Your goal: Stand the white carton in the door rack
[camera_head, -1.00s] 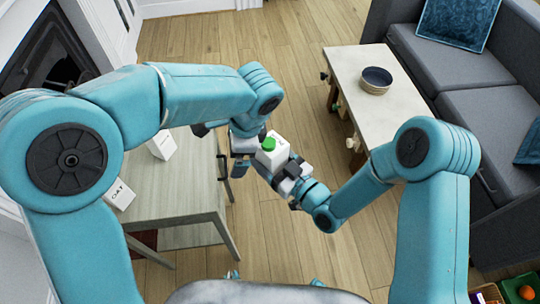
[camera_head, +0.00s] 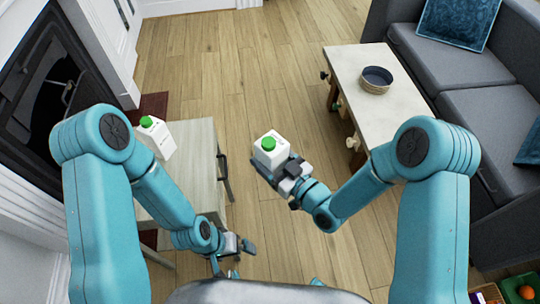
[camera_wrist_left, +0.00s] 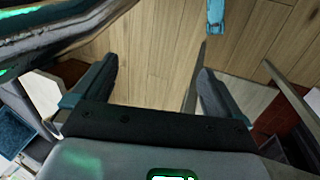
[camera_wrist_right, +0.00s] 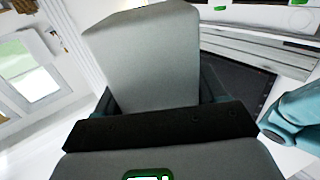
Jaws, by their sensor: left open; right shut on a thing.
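A white carton with a green cap (camera_head: 270,150) is held upright in my right gripper (camera_head: 281,168), over the floor between the two tables. In the right wrist view the carton's plain side (camera_wrist_right: 145,60) fills the space between the shut jaws. My left gripper (camera_head: 234,254) is low, beside the front of the pale table at left, open and empty. The left wrist view shows its fingers (camera_wrist_left: 157,85) apart with floor between them. A second white carton with a green cap (camera_head: 156,138) stands on the pale table. I cannot make out a door rack in any view.
A low table (camera_head: 345,70) at right bears a dark bowl (camera_head: 376,79). A grey sofa (camera_head: 455,75) stands behind it. Wooden floor (camera_head: 255,75) is clear between the tables.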

